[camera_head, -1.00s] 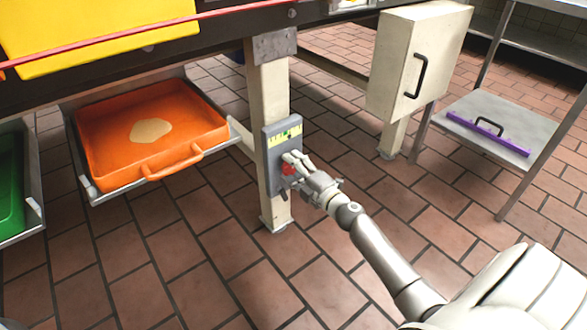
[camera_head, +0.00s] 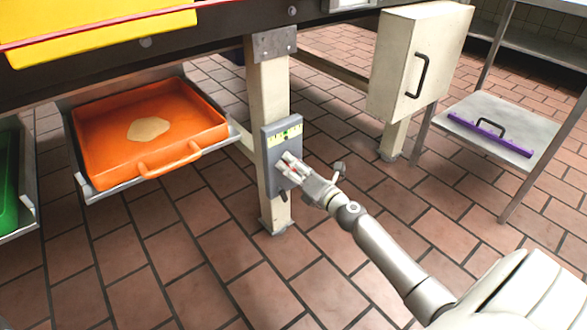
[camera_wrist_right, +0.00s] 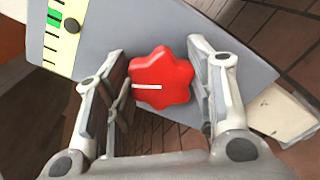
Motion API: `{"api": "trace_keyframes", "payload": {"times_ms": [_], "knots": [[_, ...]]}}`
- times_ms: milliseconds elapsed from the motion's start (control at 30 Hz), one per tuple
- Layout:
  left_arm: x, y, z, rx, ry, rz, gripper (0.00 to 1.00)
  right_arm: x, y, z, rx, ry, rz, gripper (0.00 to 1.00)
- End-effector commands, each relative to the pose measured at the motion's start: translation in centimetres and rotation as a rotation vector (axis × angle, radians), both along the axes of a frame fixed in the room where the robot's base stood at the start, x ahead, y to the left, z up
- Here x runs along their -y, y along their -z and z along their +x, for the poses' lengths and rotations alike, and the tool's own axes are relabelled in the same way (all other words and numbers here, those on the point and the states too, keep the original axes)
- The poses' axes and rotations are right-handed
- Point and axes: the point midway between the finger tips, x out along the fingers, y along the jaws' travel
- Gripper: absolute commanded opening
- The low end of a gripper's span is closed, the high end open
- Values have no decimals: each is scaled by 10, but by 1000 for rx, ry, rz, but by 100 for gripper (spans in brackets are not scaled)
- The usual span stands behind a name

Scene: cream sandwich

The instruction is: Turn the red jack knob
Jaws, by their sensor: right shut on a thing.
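The red jack knob (camera_wrist_right: 170,72) shows in the right wrist view as a lobed red knob with a white line that lies nearly level in that view. It sits on a grey control plate (camera_head: 270,177) fixed to a pale table leg. My right gripper (camera_head: 288,163) reaches the plate from the lower right and is shut on the knob, with one finger on each side of it in the wrist view. In the head view the fingers hide most of the knob. A yellow-green scale (camera_head: 285,135) with a dark marker is above the knob. My left gripper is not in view.
An orange tray (camera_head: 100,168) with a pale patch sits on a rack at left, beside a green tray (camera_head: 6,185). A cream cabinet (camera_head: 398,70) and a metal shelf (camera_head: 480,120) stand at right. The tiled floor is clear.

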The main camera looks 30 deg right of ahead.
Motion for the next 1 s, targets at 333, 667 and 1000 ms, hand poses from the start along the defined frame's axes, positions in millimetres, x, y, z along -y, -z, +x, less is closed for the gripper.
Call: {"api": "trace_keyframes", "payload": {"times_ms": [333,667,1000], "knots": [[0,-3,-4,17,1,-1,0,-1,2,-1,3,-2,-67,26],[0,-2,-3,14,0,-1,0,-1,2,-1,1,-2,-68,26],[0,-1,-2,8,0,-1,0,-1,1,0,3,-1,-67,72]]}}
